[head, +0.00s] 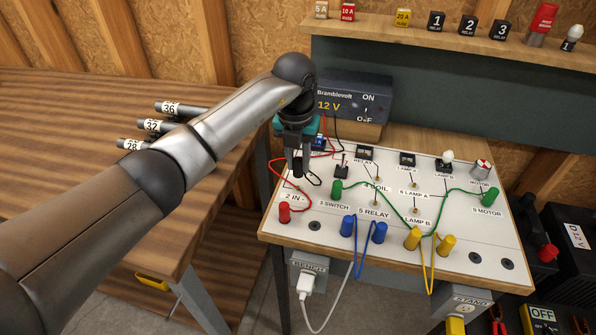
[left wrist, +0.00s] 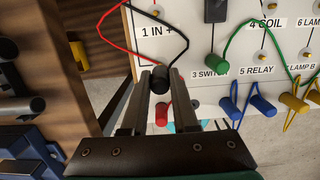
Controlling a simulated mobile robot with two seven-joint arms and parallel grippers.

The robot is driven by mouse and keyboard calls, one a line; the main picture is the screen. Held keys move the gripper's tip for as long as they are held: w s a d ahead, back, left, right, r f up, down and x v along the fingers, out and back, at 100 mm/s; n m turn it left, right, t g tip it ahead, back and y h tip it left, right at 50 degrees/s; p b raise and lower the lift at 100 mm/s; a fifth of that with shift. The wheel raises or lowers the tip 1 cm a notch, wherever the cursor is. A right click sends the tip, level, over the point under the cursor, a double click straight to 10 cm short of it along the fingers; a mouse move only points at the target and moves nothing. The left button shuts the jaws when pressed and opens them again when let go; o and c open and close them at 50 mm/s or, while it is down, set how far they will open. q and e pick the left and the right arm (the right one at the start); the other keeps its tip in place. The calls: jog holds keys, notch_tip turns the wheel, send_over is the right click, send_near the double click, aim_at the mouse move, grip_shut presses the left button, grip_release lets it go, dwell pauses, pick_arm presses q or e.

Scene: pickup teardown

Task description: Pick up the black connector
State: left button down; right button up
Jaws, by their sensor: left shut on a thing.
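The black connector (left wrist: 159,80) is a short dark cylinder with a thin black wire looping from it. In the left wrist view it sits between the fingertips of my left gripper (left wrist: 158,77), which is shut on it. In the head view my left gripper (head: 300,170) points down at the left part of the white panel (head: 340,245), near the "2 IN -" label. There the fingers mostly hide the connector, and I cannot tell its height above the panel. My right gripper is not in view.
A red plug (head: 284,212) with a red wire stands at the panel's left corner. Green (head: 337,191), blue (head: 348,226) and yellow (head: 412,238) plugs with wires stand nearby. The 12 V power box (head: 355,97) is behind. A wooden table (head: 60,150) is at left.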

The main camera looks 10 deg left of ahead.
aim_at(298, 159)
pick_arm(q)
notch_tip(298, 159, up, 15)
jog(key=p, duration=0.1)
jog(key=shift+p, duration=0.4)
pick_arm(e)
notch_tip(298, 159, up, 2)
